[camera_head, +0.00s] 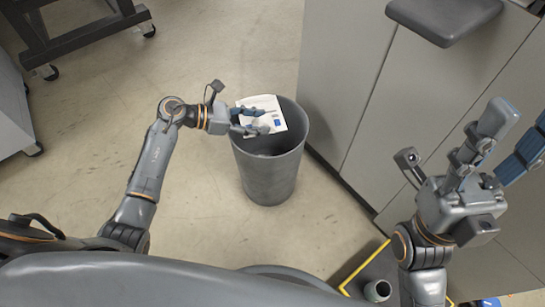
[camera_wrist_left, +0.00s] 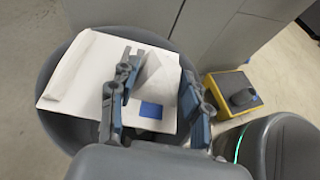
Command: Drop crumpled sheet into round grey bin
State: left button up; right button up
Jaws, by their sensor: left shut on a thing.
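The round grey bin (camera_head: 270,175) stands on the floor in front of me, beside grey cabinets. My left gripper (camera_head: 262,122) is over the bin's mouth and is shut on the crumpled sheet (camera_head: 284,113). The sheet is white with a blue patch and a folded edge. In the left wrist view the sheet (camera_wrist_left: 85,75) lies across the fingers of my left gripper (camera_wrist_left: 155,115), with the bin's dark rim (camera_wrist_left: 52,72) around it. My right gripper (camera_head: 500,150) is raised at the right with its fingers spread, open and empty, away from the bin.
Grey cabinets (camera_head: 350,70) stand close behind and right of the bin. A dark wheeled frame (camera_head: 75,40) is at the upper left. The floor left of the bin is clear.

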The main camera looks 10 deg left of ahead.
pick_arm(q)
jog(key=shift+f, duration=0.4)
jog(key=o, duration=1)
jog(key=v, duration=1.2)
